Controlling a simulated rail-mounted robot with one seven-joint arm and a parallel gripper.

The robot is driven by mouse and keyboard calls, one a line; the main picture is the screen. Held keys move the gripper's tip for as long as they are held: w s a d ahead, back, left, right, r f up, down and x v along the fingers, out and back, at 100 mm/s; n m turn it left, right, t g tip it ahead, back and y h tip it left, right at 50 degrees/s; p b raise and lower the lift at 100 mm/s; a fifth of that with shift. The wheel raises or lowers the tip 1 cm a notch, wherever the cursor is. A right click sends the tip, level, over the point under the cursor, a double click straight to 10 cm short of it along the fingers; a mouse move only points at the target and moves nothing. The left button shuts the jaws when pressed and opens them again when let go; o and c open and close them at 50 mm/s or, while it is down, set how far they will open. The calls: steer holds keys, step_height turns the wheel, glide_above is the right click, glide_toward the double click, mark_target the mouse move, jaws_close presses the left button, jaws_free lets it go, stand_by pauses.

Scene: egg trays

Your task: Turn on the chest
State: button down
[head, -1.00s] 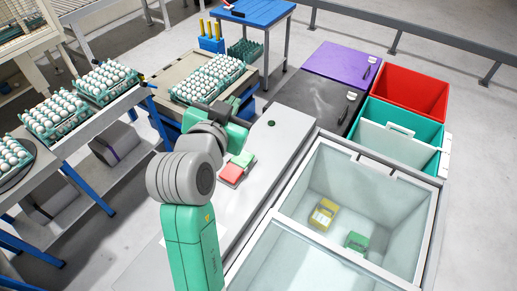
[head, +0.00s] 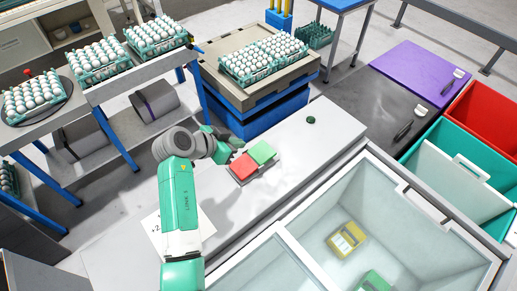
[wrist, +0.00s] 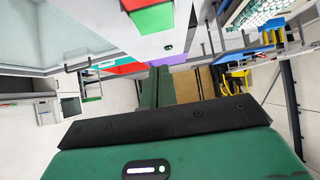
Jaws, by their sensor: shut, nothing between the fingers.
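The chest (head: 281,243) is a large pale bin with light walls at the lower right of the head view. A button pad (head: 238,180) with a red button (head: 243,167) and a green button (head: 262,152) sits on the white counter left of the chest. My gripper (head: 228,137) is beside the pad's upper-left side in the head view, its tips partly hidden. In the wrist view my gripper (wrist: 158,74) is shut and empty, with the green button (wrist: 153,18) and red button (wrist: 132,4) above it. I cannot tell whether it touches the pad.
A yellow item (head: 346,240) and a green item (head: 374,281) lie inside the chest. Egg trays (head: 265,76) stand behind. Teal (head: 470,155) and red (head: 490,112) bins stand at the right.

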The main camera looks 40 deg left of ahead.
steer(key=b, duration=0.2)
glide_above(266, 149)
steer(key=s, duration=0.4)
steer(key=f, duration=0.5)
steer(key=shift+w+a+f, duration=0.15)
steer(key=shift+a+f, duration=0.2)
steer(key=shift+f, duration=0.05)
step_height(266, 149, down, 3)
steer(key=shift+w+r, duration=0.1)
steer(key=shift+r, duration=0.1)
steer(key=shift+w+f, duration=0.1)
steer(key=shift+f, duration=0.45)
